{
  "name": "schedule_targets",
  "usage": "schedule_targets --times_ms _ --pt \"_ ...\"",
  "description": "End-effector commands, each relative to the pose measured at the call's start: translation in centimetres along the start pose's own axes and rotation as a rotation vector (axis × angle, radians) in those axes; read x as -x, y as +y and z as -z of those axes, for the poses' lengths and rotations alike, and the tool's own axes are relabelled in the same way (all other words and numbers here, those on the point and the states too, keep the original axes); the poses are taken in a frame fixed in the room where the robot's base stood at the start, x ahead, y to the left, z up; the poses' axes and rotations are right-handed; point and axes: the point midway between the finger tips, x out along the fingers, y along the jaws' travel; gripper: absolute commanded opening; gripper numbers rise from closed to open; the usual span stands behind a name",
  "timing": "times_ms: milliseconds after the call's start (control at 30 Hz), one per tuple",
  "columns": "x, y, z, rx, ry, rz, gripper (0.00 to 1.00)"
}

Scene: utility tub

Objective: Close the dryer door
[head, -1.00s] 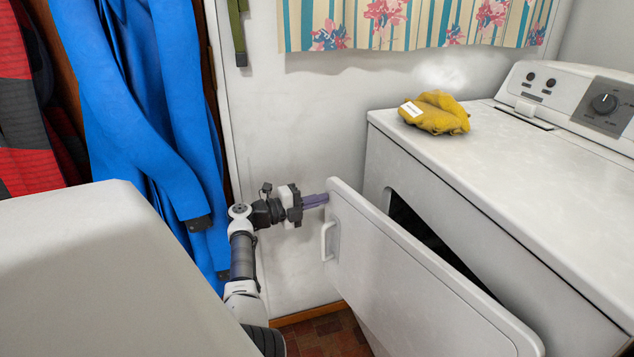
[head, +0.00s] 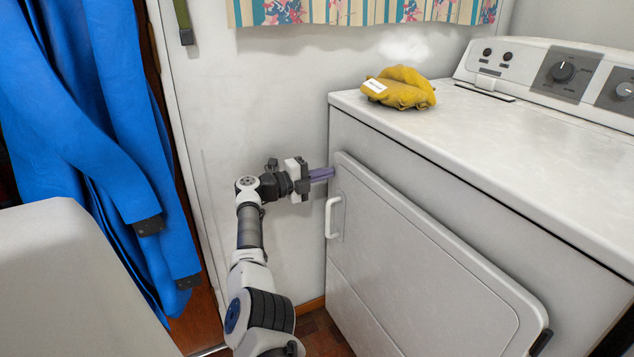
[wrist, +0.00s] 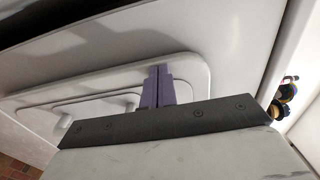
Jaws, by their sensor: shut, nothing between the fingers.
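The white dryer (head: 480,130) stands at the right of the head view. Its door (head: 420,255) lies flat or nearly flat against the dryer front, with no dark opening showing; I cannot tell if it is latched. The white door handle (head: 333,217) is on the door's left side. My gripper (head: 330,174) is shut and empty, its purple fingers at the door's upper left edge. In the wrist view the fingers (wrist: 157,88) point at the door panel (wrist: 110,90) near its edge, seemingly touching or very close.
A yellow glove-like item (head: 402,88) lies on the dryer top. Blue clothing (head: 95,120) hangs at the left. A pale rounded surface (head: 70,270) fills the lower left. A bare white wall (head: 255,110) is behind my gripper.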

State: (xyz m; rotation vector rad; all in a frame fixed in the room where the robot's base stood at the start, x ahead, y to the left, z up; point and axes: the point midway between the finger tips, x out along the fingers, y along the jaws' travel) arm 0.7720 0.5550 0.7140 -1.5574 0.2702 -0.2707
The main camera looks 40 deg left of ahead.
Motion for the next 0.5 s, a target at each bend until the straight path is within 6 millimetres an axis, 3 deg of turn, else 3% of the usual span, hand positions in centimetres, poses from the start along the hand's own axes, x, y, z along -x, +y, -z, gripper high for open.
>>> schedule_targets --times_ms 33,100,500 --pt "-1.25 -0.19 0.27 -0.006 0.006 0.001 0.00" --pt "-1.60 -0.30 0.30 -0.007 0.006 0.001 0.00" --pt "-1.96 -0.74 0.38 -0.013 0.008 0.003 0.00"
